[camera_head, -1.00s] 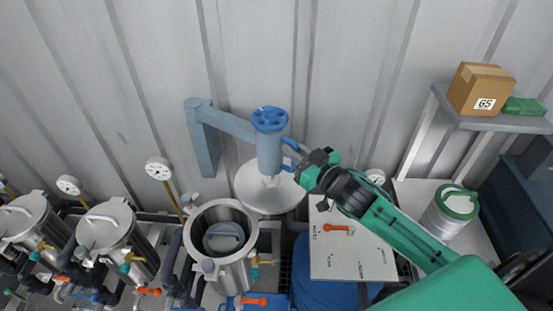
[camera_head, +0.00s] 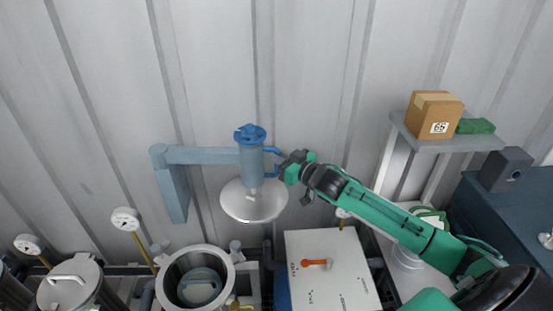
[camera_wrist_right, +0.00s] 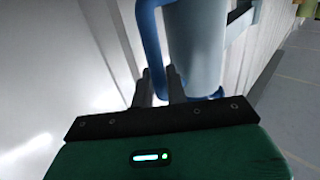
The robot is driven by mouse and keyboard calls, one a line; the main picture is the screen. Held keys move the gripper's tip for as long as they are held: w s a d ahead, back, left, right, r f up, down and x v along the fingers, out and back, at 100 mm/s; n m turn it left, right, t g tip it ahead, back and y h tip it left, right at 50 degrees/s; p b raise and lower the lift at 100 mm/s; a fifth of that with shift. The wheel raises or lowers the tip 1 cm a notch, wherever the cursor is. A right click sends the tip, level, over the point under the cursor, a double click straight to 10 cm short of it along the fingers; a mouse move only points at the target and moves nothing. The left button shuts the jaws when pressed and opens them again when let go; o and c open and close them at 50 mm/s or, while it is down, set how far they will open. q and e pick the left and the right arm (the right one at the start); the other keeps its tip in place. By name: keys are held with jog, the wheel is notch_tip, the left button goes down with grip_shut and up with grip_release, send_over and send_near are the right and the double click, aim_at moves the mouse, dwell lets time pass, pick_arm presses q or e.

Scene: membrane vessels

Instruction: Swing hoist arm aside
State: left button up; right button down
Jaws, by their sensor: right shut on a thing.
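The hoist arm (camera_head: 205,155) is a grey-blue beam reaching right from its wall post (camera_head: 173,194). At its end is a blue-grey cylinder with a blue handwheel (camera_head: 250,134) on top and a blue side handle. A round silver lid (camera_head: 252,206) hangs under the cylinder. My right gripper (camera_head: 283,166) is shut on the side handle, to the right of the cylinder. The right wrist view shows the blue handle (camera_wrist_right: 151,50) at the fingers, beside the cylinder (camera_wrist_right: 197,45). The open vessel (camera_head: 196,272) stands below and left of the lid. My left gripper is not seen.
A white panel box with an orange lever (camera_head: 317,262) stands below right of the lid. A closed vessel (camera_head: 70,284) and gauges (camera_head: 125,219) are at the left. A shelf (camera_head: 445,143) holds a cardboard box (camera_head: 435,113). The corrugated wall is behind the hoist.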

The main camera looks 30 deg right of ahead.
jog(key=c, duration=1.5)
grip_release()
jog(key=shift+b+v, duration=2.45)
jog(key=shift+v, duration=4.5)
jog(key=shift+d+f, duration=0.1)
jog(key=shift+f, duration=0.05)
